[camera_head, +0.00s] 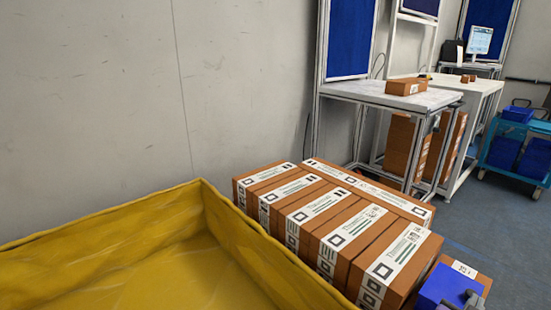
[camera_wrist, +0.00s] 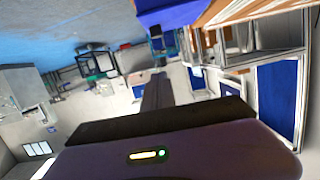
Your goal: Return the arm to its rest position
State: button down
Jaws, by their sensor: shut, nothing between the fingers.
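My gripper (camera_wrist: 157,88) shows in the wrist view as dark fingers closed together, with nothing between them. They point out into the open room, which appears upside down and tilted. In the head view, a small grey part (camera_head: 472,299) at the bottom right edge may belong to my arm, but I cannot tell. It is in front of a blue object (camera_head: 442,284) over a brown carton (camera_head: 478,280). Most of my arm is out of the head view.
A yellow bin (camera_head: 215,215) fills the lower left. Several labelled brown cartons (camera_head: 345,228) stand in a close group to its right. Behind are a white table (camera_head: 375,93) with a carton on it, and a blue cart (camera_head: 515,145). Grey-blue floor lies open at right.

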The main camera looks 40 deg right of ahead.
jog(key=w+a+r+n+t, duration=0.2)
jog(key=w+n+t, duration=0.2)
jog(key=w+n, duration=0.15)
jog(key=w+a+f+n+t+y, duration=0.1)
jog(key=w+a+n+t+y, duration=0.25)
jog(key=a, duration=0.35)
jog(key=w+a+f+n+t+y, duration=0.25)
jog(key=a+n+t, duration=0.2)
jog(key=a, duration=0.35)
jog(key=s+a+f+n+t+y, duration=0.15)
jog(key=s+a+n+y, duration=0.25)
jog(key=s+a+y, duration=0.9)
jog(key=s+a+r+h+p, duration=0.1)
jog(key=a+r+h+p, duration=0.1)
jog(key=r+p, duration=0.8)
jog(key=s+a+r+h+p, duration=0.1)
jog(key=a+r+p, duration=0.2)
jog(key=r+p, duration=0.7)
jog(key=shift+a+h, duration=0.2)
jog(key=shift+h, duration=0.2)
jog(key=shift+s, duration=0.1)
